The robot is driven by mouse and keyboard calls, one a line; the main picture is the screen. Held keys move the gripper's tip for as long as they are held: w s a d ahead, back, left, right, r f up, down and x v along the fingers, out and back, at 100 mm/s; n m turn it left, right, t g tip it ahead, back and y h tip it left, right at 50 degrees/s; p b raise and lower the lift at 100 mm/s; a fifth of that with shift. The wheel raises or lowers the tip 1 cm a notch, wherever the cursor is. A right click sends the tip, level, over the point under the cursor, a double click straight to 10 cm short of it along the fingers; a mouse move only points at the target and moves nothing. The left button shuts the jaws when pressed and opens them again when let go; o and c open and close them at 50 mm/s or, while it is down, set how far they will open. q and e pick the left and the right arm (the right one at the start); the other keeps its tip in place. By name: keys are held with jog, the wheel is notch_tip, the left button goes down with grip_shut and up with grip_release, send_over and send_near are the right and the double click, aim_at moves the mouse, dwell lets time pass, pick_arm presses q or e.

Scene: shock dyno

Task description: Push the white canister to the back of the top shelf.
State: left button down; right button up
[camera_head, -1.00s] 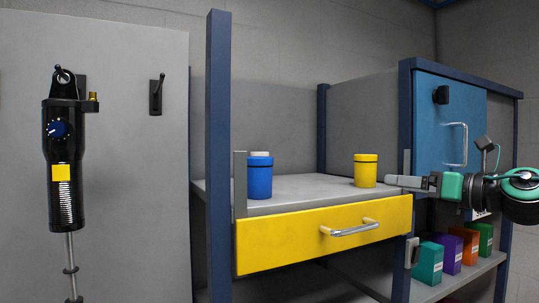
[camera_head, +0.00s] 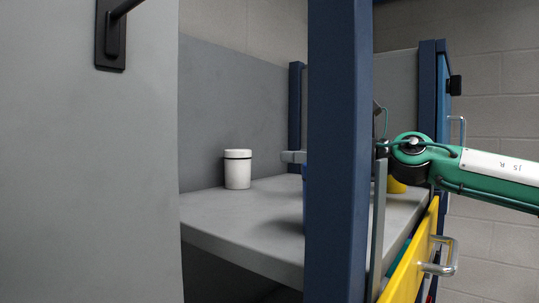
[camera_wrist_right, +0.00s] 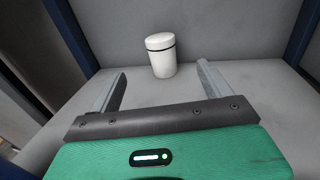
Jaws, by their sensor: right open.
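The white canister (camera_head: 238,170), with a dark band under its lid, stands upright on the grey top shelf (camera_head: 245,222), near the back panel. In the right wrist view the canister (camera_wrist_right: 161,54) stands ahead of my right gripper (camera_wrist_right: 162,72), roughly centred between its two fingers. The gripper is open and empty, and the canister appears just beyond the fingertips; I cannot tell whether they touch. In the head view only a grey fingertip of it (camera_head: 293,157) shows left of the blue post, which hides the rest. My left gripper is not in view.
The blue post (camera_head: 336,150) stands in front of the shelf. A blue canister (camera_head: 305,186) is mostly hidden behind it. A yellow canister (camera_head: 396,186) stands under my right arm. The yellow drawer (camera_head: 408,272) has a metal handle. Shelf around the white canister is clear.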

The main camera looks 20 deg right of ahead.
aim_at(250, 152)
jog(key=shift+s+d+r, duration=0.15)
jog(key=shift+s+d, duration=0.3)
jog(key=shift+d, duration=0.05)
jog(key=p+x, duration=0.2)
jog(key=x, duration=0.2)
jog(key=shift+a+r, duration=0.1)
jog(key=shift+a, duration=0.05)
jog(key=p+x, duration=0.4)
jog(key=x, duration=0.4)
jog(key=shift+w+a, duration=0.25)
jog(key=shift+w, duration=0.05)
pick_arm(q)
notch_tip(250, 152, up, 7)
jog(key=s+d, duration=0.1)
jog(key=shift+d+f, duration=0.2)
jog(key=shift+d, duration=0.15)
pick_arm(e)
jog(key=shift+w+a+f, duration=0.2)
jog(key=shift+w+a, duration=0.3)
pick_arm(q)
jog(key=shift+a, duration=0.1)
pick_arm(e)
jog(key=c, duration=1.3)
